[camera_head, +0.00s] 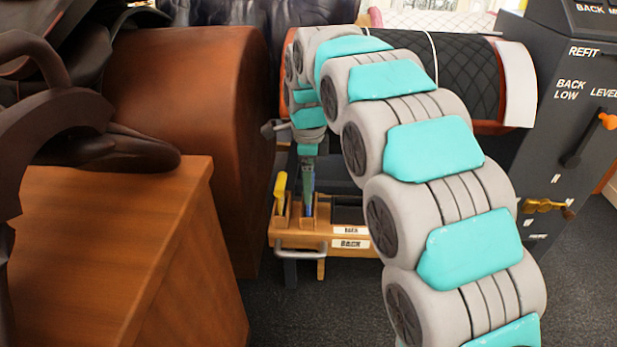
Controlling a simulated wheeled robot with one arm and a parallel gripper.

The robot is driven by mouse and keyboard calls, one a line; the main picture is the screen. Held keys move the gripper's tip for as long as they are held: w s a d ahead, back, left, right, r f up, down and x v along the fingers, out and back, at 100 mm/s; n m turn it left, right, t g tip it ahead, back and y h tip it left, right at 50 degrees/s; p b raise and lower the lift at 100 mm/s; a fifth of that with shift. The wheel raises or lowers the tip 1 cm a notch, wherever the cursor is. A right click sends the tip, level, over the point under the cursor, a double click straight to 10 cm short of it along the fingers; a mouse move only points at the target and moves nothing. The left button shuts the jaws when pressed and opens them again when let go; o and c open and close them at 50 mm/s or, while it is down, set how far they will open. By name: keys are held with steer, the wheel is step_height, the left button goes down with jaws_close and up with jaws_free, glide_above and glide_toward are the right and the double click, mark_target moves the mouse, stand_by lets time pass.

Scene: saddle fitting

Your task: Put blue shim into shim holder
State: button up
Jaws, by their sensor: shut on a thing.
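The shim holder (298,237) is a small wooden rack with slots and a metal handle, on a stand in the middle of the view. My gripper (308,190) points straight down at the rack's left part, shut on the blue shim (314,209). Only a thin blue strip of the shim shows at the fingertips; the rest is hidden by the fingers and the rack's wooden walls. The shim's lower end appears to be down among the slot walls, but I cannot tell how deep or whether it touches bottom.
A yellow shim (280,188) stands upright in the rack, just left of my gripper. Labels reading "BACK" (351,244) mark the rack's front. A wooden cabinet (190,260) stands left, a dark control panel (565,120) right. A quilted black roll (460,80) lies behind.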

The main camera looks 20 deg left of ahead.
steer(key=shift+f, duration=0.1)
steer(key=o, duration=1.1)
steer(key=shift+o, duration=0.2)
step_height(320, 180, up, 8)
steer(key=shift+f, duration=0.25)
steer(key=shift+r, duration=0.15)
